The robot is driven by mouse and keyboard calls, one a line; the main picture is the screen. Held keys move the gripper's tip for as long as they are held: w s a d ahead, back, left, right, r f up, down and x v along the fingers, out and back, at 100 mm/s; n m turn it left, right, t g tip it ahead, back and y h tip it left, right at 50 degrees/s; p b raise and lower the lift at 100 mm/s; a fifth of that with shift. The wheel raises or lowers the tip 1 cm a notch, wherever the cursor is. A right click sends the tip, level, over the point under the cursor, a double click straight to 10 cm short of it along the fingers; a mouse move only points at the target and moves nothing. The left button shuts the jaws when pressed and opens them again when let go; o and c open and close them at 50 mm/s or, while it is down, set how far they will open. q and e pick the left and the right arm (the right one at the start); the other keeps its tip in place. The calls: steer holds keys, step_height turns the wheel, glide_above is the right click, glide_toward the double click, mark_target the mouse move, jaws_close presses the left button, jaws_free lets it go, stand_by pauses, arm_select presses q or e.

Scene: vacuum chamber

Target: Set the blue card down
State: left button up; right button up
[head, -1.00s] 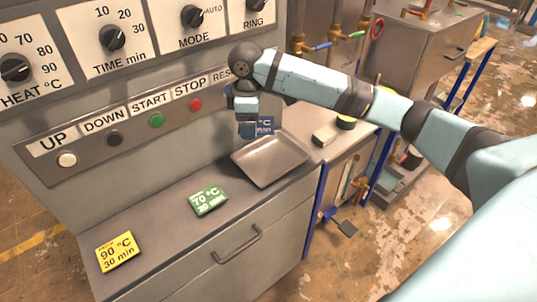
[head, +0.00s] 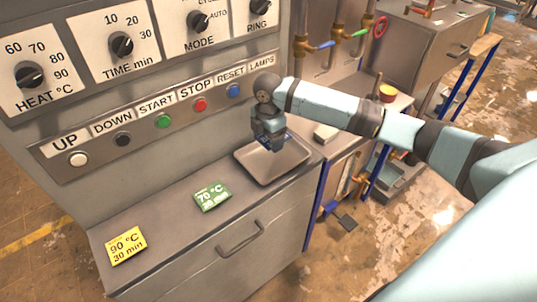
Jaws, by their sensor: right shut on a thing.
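My right gripper (head: 270,137) points down over the back left part of the metal tray (head: 279,172). It is shut on the blue card (head: 279,142), of which only a small dark blue part shows at the fingertips; the gripper hides the rest. I cannot tell whether the card touches the tray. The tray looks otherwise empty. My left gripper is not in view.
A green card (head: 212,196) and a yellow card (head: 126,245) lie on the counter (head: 165,226) left of the tray. The button panel (head: 150,118) rises behind. Bare counter separates the cards.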

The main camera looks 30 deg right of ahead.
mark_target(268, 161)
steer(key=shift+f, duration=3.85)
steer(key=o, duration=0.9)
steer(key=shift+f, duration=0.15)
step_height(268, 161, up, 12)
steer(key=shift+r, duration=0.2)
